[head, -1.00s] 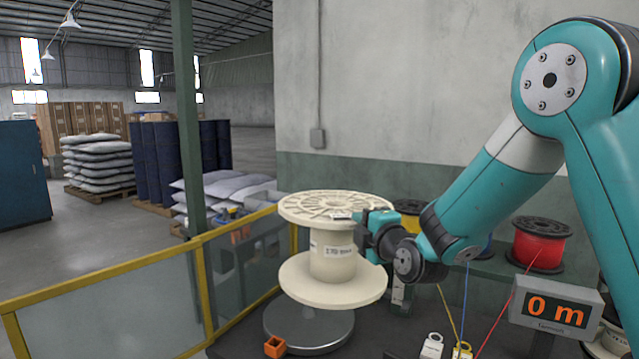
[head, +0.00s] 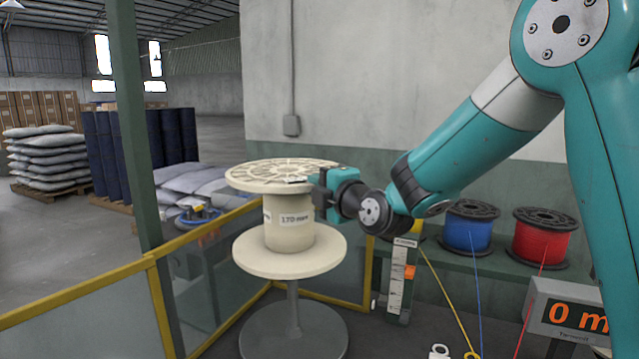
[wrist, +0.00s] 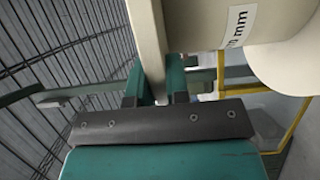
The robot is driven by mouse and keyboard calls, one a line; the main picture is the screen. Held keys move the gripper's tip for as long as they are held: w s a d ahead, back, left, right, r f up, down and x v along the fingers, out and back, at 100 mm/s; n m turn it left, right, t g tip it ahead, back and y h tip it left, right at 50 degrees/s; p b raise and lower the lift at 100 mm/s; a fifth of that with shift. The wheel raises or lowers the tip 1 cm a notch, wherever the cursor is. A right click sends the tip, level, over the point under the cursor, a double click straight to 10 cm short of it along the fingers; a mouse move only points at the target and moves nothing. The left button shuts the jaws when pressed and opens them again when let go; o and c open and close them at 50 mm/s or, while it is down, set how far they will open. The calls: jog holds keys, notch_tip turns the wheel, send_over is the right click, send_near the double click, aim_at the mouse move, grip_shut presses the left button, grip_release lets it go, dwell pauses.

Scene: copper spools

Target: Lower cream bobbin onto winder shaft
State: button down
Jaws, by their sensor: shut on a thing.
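The cream bobbin (head: 289,228), marked with a size label, is upright in the head view. Its upper flange rim is gripped at the right by my gripper (head: 318,192). In the wrist view the flange (wrist: 148,35) passes between the two fingers of my gripper (wrist: 155,84). The winder shaft (head: 292,300) is a grey post rising from a round grey base (head: 293,340). The bobbin's lower flange is well above that base, with the shaft visible directly beneath it. The shaft's top is hidden, so I cannot tell whether it is inside the bore.
Blue (head: 469,228) and red (head: 545,238) spools stand on a green shelf behind; a yellow one is partly hidden by my arm. A meter display (head: 568,314) is at right. A yellow-framed guard (head: 205,245) runs at left. A pale strip with an orange marker (head: 398,280) stands behind.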

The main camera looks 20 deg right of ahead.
notch_tip(320, 180, down, 25)
jog(key=b, duration=2.8)
jog(key=shift+s+f+b, duration=0.1)
jog(key=shift+f+b, duration=0.4)
jog(key=shift+b, duration=0.45)
jog(key=c, duration=1)
grip_release()
jog(key=b+v, duration=0.4)
jog(key=v, duration=1.3)
jog(key=shift+s+f, duration=0.2)
jog(key=shift+s, duration=0.05)
